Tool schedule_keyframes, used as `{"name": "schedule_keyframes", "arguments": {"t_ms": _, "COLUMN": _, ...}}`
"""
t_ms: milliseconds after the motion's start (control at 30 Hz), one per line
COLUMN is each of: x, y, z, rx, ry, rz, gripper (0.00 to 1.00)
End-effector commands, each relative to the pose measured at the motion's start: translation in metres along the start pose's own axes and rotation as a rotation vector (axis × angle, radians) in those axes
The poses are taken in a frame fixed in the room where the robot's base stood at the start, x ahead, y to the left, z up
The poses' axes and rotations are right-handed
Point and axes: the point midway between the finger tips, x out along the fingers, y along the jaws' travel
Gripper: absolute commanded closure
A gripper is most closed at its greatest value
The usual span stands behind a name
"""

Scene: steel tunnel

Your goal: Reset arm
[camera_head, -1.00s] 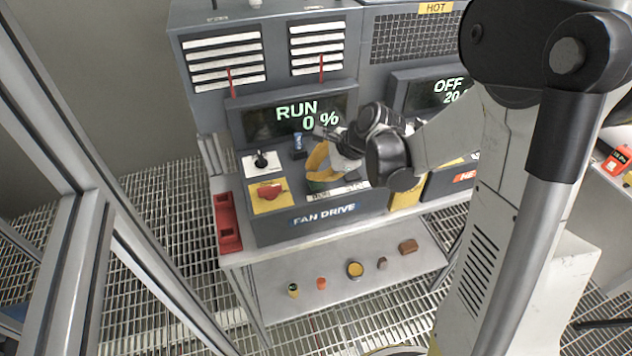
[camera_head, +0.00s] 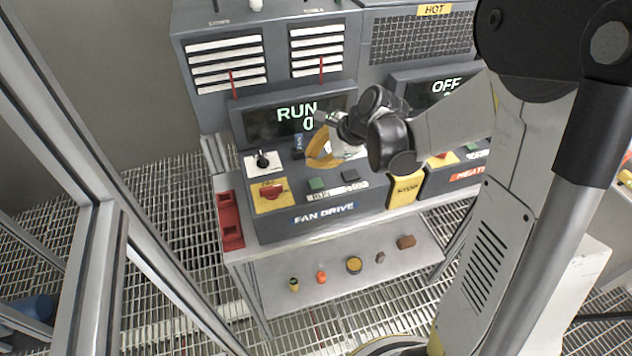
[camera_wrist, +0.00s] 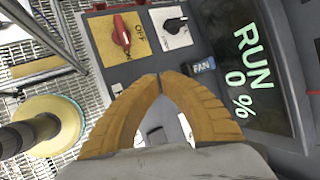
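My gripper (camera_head: 314,162) has two yellow fingers and hangs in front of the fan drive panel (camera_head: 284,225). In the wrist view the fingertips (camera_wrist: 159,78) meet, with nothing seen between them. In the head view my gripper is above the green button (camera_head: 317,184) and the dark button (camera_head: 349,176), apart from them as far as I can tell. The fan drive display (camera_wrist: 250,75) reads RUN 0 %. My forearm comes in from the right.
A red rotary switch (camera_head: 271,191) and a black selector (camera_head: 262,160) sit on the panel's left. A yellow STOP part (camera_head: 405,190) is to the right. A red tray (camera_head: 229,220) is at the bench's left end. Several small items lie on the lower shelf (camera_head: 330,303).

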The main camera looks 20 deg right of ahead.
Motion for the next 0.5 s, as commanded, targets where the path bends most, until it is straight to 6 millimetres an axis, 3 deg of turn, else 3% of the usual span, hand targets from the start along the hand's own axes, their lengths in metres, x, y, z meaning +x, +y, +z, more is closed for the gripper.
{"name": "schedule_keyframes", "arguments": {"t_ms": 367, "x": 0.000, "y": 0.000, "z": 0.000, "rx": -0.003, "ry": 0.001, "rz": 0.000, "gripper": 1.00}}
{"name": "schedule_keyframes", "arguments": {"t_ms": 500, "x": -0.004, "y": 0.010, "z": 0.003, "rx": -0.093, "ry": 0.024, "rz": 0.000, "gripper": 1.00}}
